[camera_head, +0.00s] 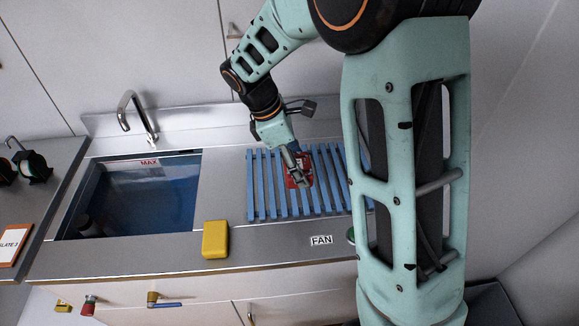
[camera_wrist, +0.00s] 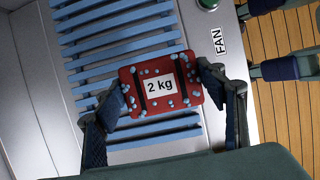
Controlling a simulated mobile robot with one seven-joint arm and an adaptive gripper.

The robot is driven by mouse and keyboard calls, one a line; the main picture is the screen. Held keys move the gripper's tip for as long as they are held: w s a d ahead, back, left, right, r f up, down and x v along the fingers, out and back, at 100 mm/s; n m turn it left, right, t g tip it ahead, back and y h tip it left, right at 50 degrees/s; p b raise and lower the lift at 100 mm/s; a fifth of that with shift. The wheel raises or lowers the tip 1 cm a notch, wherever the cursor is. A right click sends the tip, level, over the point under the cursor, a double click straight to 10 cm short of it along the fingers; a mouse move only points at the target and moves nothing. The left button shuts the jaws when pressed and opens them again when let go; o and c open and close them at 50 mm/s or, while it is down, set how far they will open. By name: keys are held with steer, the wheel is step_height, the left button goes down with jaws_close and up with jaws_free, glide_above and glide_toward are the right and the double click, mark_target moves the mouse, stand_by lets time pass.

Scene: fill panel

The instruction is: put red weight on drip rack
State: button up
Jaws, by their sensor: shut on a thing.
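The red weight (camera_wrist: 139,79), labelled 2 kg and dotted with pale blue drops, sits between the fingers of my gripper (camera_wrist: 162,98) in the wrist view. My gripper is shut on it, one finger at each side. In the head view the red weight (camera_head: 301,182) shows partly behind my gripper (camera_head: 297,172), over the slats of the blue drip rack (camera_head: 261,185). The drip rack (camera_wrist: 111,30) lies behind the weight in the wrist view. I cannot tell whether the weight touches the slats.
A sink (camera_head: 150,215) with blue water and a MAX mark is left of the rack. A yellow block (camera_head: 215,239) lies at the counter's front edge, near a FAN label (camera_head: 321,240). A tap (camera_head: 137,115) stands behind the sink. My arm covers the rack's right end.

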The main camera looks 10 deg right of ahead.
steer(key=w+d+f, duration=0.1)
steer(key=f, duration=0.1)
steer(key=w+d+f, duration=0.2)
steer(key=w+d+f+p, duration=0.1)
steer(key=w+d+f, duration=0.1)
steer(key=shift+w+f, duration=0.15)
steer(key=shift+w, duration=0.1)
steer(key=shift+w+d+f+p, duration=0.1)
steer(key=shift+f+p, duration=0.05)
steer(key=shift+f, duration=0.75)
steer(key=shift+w+d+f+p, duration=0.1)
steer(key=shift+f+p, duration=0.05)
steer(key=shift+f, duration=0.75)
steer(key=o, duration=1.7)
steer(key=shift+s+a+f, duration=0.1)
steer(key=shift+f, duration=0.15)
steer(key=o, duration=0.4)
steer(key=shift+s, duration=0.1)
steer(key=shift+c, duration=0.2)
steer(key=shift+r, duration=0.1)
steer(key=v, duration=1.2)
steer(key=shift+b, duration=0.35)
